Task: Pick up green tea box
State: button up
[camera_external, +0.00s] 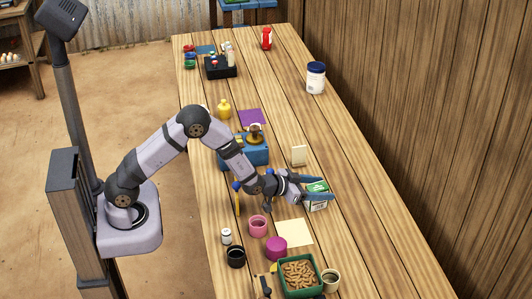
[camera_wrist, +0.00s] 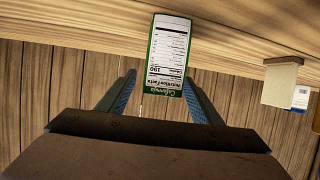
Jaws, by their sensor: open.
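The green tea box (camera_external: 317,197) stands on the wooden table, right of the middle in the external view. It is green with a white label. In the wrist view the box (camera_wrist: 169,55) shows its nutrition label upside down, at the top centre. My gripper (camera_external: 318,188) is open, with its blue fingers reaching to the box. In the wrist view the fingertips (camera_wrist: 160,80) lie on either side of the box's near end. I cannot tell whether either finger touches it.
A cream card stand (camera_external: 299,155) is behind the box, and a blue balance (camera_external: 243,152) stands left of it. A pink cup (camera_external: 258,226), magenta pot (camera_external: 276,247) and green tray (camera_external: 301,292) are in front. The table (camera_external: 375,230) is clear to the right.

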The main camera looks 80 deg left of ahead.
jog(key=shift+p+x, duration=0.3)
jog(key=shift+x, duration=1.2)
jog(key=shift+a, duration=0.1)
jog(key=c, duration=1.1)
jog(key=shift+c, duration=0.2)
jog(key=shift+r, duration=0.15)
